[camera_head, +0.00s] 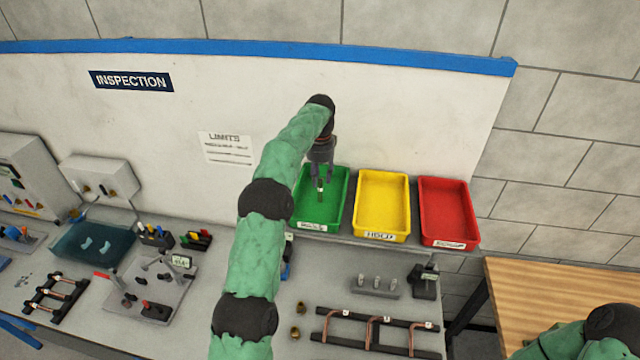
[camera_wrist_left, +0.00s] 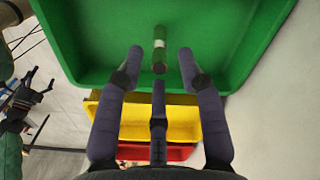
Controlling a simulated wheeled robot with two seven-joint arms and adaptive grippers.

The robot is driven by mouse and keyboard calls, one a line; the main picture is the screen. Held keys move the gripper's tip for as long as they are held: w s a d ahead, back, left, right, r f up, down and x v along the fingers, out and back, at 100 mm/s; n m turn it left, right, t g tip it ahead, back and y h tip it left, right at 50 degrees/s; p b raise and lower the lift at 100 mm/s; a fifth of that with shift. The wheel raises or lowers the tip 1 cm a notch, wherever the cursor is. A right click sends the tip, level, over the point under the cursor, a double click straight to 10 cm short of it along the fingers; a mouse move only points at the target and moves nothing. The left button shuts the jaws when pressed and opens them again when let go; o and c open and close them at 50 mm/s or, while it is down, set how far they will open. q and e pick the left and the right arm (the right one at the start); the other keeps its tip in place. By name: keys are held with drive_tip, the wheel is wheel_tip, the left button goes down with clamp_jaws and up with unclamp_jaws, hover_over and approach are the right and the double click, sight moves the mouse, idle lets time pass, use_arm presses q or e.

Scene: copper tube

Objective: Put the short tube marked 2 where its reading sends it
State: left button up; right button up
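My left gripper (camera_head: 320,178) is over the green tray (camera_head: 338,208), pointing down. In the left wrist view its fingers (camera_wrist_left: 161,62) are spread. A short copper tube (camera_wrist_left: 159,60) with a pale band shows between and beyond the fingertips, with gaps on both sides. It stands out against the green tray (camera_wrist_left: 95,50); I cannot tell whether it touches the tray floor. The number on its band cannot be read. In the head view the tube (camera_head: 320,187) is small below the fingers. My right gripper is out of view.
A yellow tray (camera_head: 382,203) labelled HOLD and a red tray (camera_head: 447,210) stand to the right. A gauge fixture with a small display (camera_head: 181,262), a rack of bent tubes (camera_head: 374,322) and a blue-green bin (camera_head: 92,246) are on the bench. A LIMITS sheet (camera_head: 226,148) hangs behind.

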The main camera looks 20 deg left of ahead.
use_arm(q)
drive_tip(key=shift+r, duration=2.15)
